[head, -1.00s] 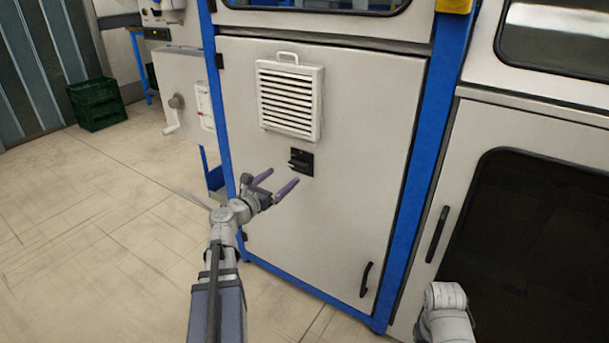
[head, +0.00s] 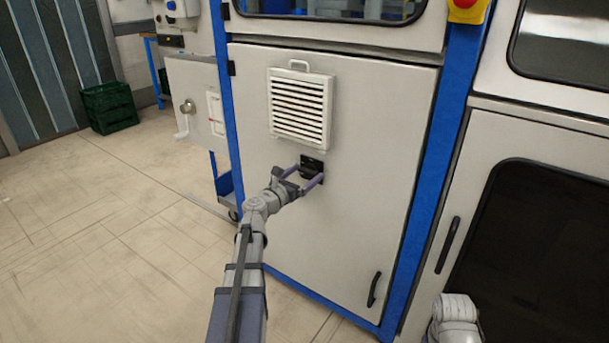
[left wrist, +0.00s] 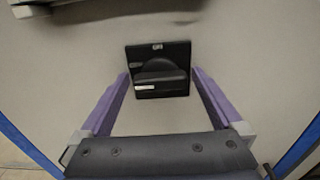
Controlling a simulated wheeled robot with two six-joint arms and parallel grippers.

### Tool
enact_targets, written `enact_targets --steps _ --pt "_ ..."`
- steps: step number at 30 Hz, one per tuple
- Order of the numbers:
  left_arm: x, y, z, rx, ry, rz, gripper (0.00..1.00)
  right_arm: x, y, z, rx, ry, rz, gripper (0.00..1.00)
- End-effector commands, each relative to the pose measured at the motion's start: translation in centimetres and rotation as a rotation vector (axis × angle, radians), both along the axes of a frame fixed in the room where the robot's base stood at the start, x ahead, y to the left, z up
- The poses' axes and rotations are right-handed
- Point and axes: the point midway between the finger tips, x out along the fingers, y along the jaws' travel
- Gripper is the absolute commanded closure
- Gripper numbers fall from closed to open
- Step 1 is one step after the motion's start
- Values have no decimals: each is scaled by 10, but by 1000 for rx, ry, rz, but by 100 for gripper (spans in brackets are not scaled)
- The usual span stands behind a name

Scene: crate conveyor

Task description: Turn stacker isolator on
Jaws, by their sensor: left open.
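The stacker isolator (head: 312,164) is a small black square switch with a dark handle, on the pale cabinet door (head: 345,215) below the vent. In the left wrist view the isolator (left wrist: 160,58) shows face-on, its handle (left wrist: 160,78) lying level with a small white mark at its left end. My left gripper (head: 301,177) is open in front of the isolator, its purple fingers to either side of it. In the left wrist view nothing is between the fingertips (left wrist: 160,72) but the switch behind; I cannot tell whether they touch it. Only part of my right arm shows at the lower right, without its gripper.
A white louvred vent (head: 299,105) with a handle juts out just above the isolator. Blue frame posts (head: 430,170) flank the door. A black door handle (head: 374,289) sits low on the right. A green crate (head: 109,107) stands far left; the floor at left is clear.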

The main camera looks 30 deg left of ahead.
Motion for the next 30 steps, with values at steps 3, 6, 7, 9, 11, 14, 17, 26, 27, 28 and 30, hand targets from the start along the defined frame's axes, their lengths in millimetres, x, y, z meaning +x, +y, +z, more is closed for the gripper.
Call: enact_targets --steps 3,6,7,9,11,14,17,26,27,28,30 --pt "0 0 0 0 0 0 10 0 0 0 0 0 0 100" --pt "0 0 0 0 0 0 21 0 0 0 0 0 0 100" --pt "0 0 0 0 0 0 25 0 0 0 0 0 0 100" --pt "0 0 0 0 0 0 33 0 0 0 0 0 0 100" --pt "0 0 0 0 0 0 39 0 0 0 0 0 0 100" --pt "0 0 0 0 0 0 51 0 0 0 0 0 0 100" --pt "0 0 0 0 0 0 62 0 0 0 0 0 0 100" --pt "0 0 0 15 -1 0 73 0 0 0 0 0 0 100" --pt "0 0 0 24 -2 0 73 0 0 0 0 0 0 100" --pt "0 0 0 33 -3 0 73 0 0 0 0 0 0 100" --pt "0 0 0 62 -5 0 73 0 0 0 0 0 0 100"
